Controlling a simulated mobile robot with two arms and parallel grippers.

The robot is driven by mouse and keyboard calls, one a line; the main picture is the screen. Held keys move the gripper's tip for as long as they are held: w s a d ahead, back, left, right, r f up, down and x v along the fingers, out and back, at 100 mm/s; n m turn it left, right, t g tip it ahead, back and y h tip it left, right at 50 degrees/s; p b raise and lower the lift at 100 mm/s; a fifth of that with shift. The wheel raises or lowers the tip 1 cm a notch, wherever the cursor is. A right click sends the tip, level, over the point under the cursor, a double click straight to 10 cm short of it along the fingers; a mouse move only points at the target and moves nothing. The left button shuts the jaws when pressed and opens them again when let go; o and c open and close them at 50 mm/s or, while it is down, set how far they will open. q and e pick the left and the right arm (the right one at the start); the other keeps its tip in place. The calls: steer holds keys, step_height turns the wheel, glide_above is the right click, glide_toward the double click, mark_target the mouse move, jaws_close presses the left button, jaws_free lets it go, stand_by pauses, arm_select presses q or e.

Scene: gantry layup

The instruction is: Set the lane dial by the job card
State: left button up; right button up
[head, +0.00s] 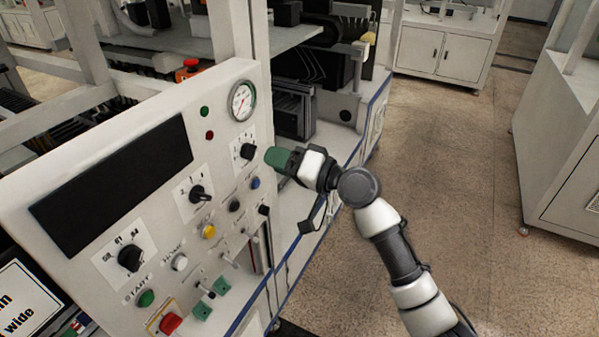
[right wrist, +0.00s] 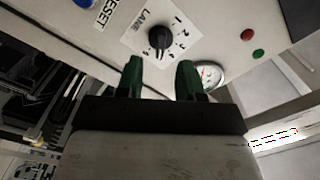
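The lane dial (head: 248,151) is a black knob on a white plate at the upper right of the sloped control panel (head: 75,162). In the right wrist view the dial (right wrist: 158,40) shows close up, with LANE and numbers around it. Which number its pointer marks is not clear. My right gripper (head: 273,158) is just right of the dial in the head view. Its green fingers (right wrist: 159,76) are apart and empty, with the dial beyond their tips, not between them. A card (head: 28,298) at the lower left is cut off; "wide" is readable. My left gripper is not in view.
A round gauge (head: 242,100) sits above the lane dial. A middle dial (head: 198,194), a lower dial (head: 130,257), a yellow button (head: 208,231), a blue button (head: 255,183) and several levers share the panel. A red emergency button (head: 190,65) stands behind. Open floor lies to the right.

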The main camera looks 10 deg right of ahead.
steer(key=shift+b+v, duration=0.85)
steer(key=shift+v, duration=2.15)
steer(key=shift+f, duration=0.1)
